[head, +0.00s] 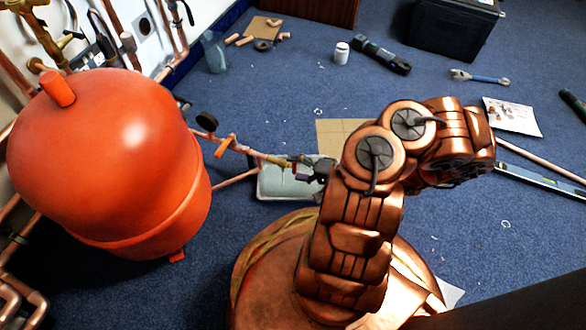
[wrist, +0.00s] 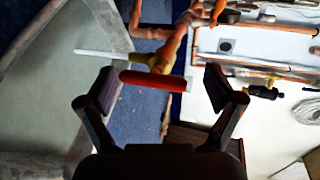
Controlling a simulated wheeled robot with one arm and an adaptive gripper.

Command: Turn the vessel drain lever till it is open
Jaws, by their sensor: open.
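The vessel (head: 120,150) is a large orange-red tank at the left in the head view. A copper pipe branch (head: 235,147) runs from beside it toward my gripper (head: 312,168). In the wrist view, the drain lever (wrist: 148,80) is a red bar on a brass valve (wrist: 150,60) at the pipe's end. It appears crosswise to the copper pipe. My gripper also shows there (wrist: 160,85), open, with one finger at each side of the lever and gaps at both ends.
A pale tray (head: 275,188) lies on the blue floor below the valve. A cardboard sheet (head: 338,136) lies beyond it. Copper pipes (wrist: 262,70) run along the white wall. A black box (head: 455,28), a white can (head: 341,53) and a wrench (head: 480,77) are farther off.

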